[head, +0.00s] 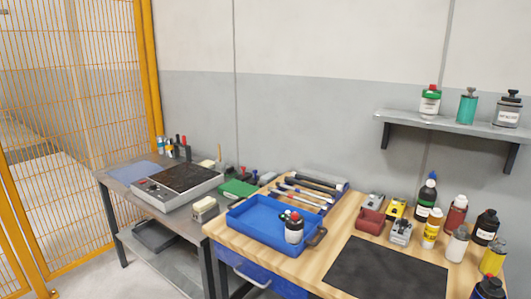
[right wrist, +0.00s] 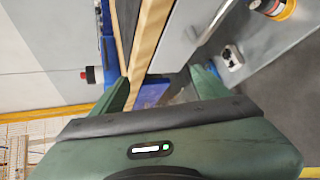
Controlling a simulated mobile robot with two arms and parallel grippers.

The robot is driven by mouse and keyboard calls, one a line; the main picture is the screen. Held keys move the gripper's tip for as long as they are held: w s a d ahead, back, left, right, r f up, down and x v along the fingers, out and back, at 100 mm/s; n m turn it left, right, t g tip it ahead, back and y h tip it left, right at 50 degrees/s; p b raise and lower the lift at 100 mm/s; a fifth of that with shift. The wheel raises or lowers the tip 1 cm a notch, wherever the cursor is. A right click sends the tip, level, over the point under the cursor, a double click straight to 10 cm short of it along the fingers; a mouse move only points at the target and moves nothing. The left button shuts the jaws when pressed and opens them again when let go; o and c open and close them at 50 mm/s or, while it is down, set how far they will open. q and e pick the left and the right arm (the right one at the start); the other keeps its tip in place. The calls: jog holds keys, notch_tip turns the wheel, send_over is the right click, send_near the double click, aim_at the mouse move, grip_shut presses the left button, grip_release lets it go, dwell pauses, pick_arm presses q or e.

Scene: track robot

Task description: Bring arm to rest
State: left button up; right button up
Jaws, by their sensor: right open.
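My right gripper (right wrist: 162,84) shows in the right wrist view with its two green fingers spread apart. I see nothing held between them; part of the bench edge and a blue surface (right wrist: 152,93) show behind the gap. No arm and neither gripper shows in the head view. My left gripper is out of sight.
A wooden bench (head: 315,262) carries a blue tray (head: 249,245) with a bottle (head: 294,229) in it, a black mat (head: 385,270) and several bottles at right. A grey table (head: 180,222) stands left, by a yellow mesh fence (head: 85,110). A wall shelf (head: 450,124) holds 3 containers.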

jog(key=s+f+m+g, duration=0.5)
jog(key=s+m, duration=0.5)
jog(key=s, duration=0.2)
jog(key=s+f+m+g, duration=0.5)
jog(key=s+m, duration=0.4)
jog(key=s, duration=0.2)
notch_tip(320, 180, down, 26)
jog(key=s+g+p, duration=0.1)
jog(key=s, duration=0.1)
jog(key=s+d+f, duration=0.2)
jog(key=s+f, duration=0.5)
jog(key=s, duration=0.1)
jog(key=s+d+f+g+p, duration=0.1)
jog(key=s+f, duration=0.6)
jog(key=s, duration=0.1)
jog(key=shift+d+g, duration=0.3)
jog(key=shift+d, duration=0.05)
jog(key=shift+f, duration=0.1)
